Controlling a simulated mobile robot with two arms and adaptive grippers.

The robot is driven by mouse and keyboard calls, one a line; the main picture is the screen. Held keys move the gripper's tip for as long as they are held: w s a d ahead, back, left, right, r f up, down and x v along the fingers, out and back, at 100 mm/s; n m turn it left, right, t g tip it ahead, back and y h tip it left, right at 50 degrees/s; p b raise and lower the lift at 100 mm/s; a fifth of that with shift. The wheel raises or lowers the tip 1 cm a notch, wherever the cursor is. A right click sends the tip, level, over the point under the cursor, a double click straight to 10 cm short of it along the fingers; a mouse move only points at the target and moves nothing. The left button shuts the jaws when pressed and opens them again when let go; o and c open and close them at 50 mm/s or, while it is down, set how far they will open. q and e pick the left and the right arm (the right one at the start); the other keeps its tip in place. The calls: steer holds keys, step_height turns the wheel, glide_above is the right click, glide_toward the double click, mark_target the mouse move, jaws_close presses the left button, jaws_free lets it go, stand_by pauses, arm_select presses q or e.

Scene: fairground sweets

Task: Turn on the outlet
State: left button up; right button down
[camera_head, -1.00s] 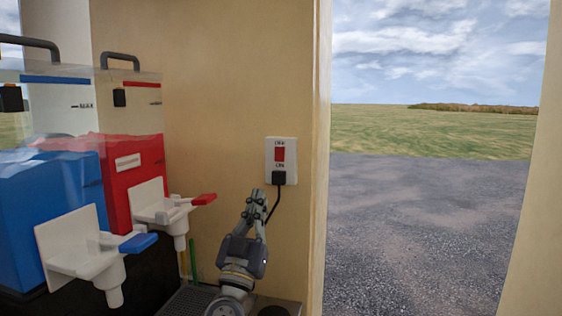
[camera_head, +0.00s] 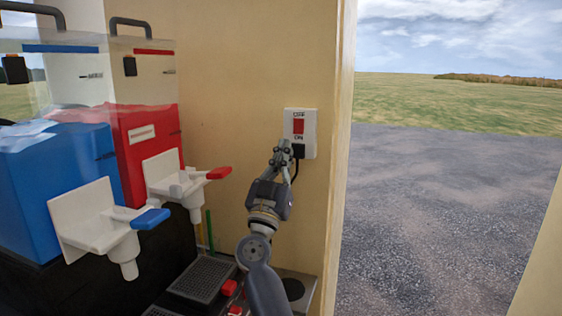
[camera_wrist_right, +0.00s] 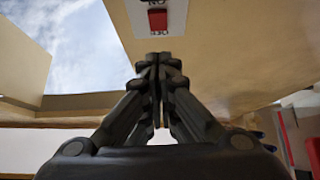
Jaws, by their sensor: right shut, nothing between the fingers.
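The outlet (camera_head: 311,133) is a white plate on the tan wall, with a red switch (camera_head: 298,126) between the words OFF above and ON below. A black plug with a cord sits in its lower part. My right gripper (camera_head: 284,147) is shut and empty, its tips just below and left of the switch, close to the plug. I cannot tell whether the tips touch the plate. In the right wrist view the outlet (camera_wrist_right: 177,20) and its red switch (camera_wrist_right: 157,19) appear upside down beyond the shut fingers (camera_wrist_right: 158,58). My left gripper is not in view.
A slush machine stands at left, with a blue tank (camera_head: 50,180), a red tank (camera_head: 140,140) and white taps with blue (camera_head: 150,219) and red (camera_head: 219,173) handles. A drip tray (camera_head: 203,278) lies below. An opening to the outdoors is at right.

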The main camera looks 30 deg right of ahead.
mark_target(298, 120)
steer(key=w+d, duration=0.1)
steer(key=d, duration=0.1)
steer(key=w+d+r, duration=0.1)
steer(key=w+d, duration=0.1)
steer(key=w+d+r, duration=0.1)
steer(key=w+d, duration=0.1)
steer(key=shift+r+p, duration=0.2)
steer(key=shift+p, duration=0.1)
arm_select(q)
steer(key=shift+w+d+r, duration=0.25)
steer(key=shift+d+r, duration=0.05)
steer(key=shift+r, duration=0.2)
arm_select(e)
steer(key=shift+a, duration=0.1)
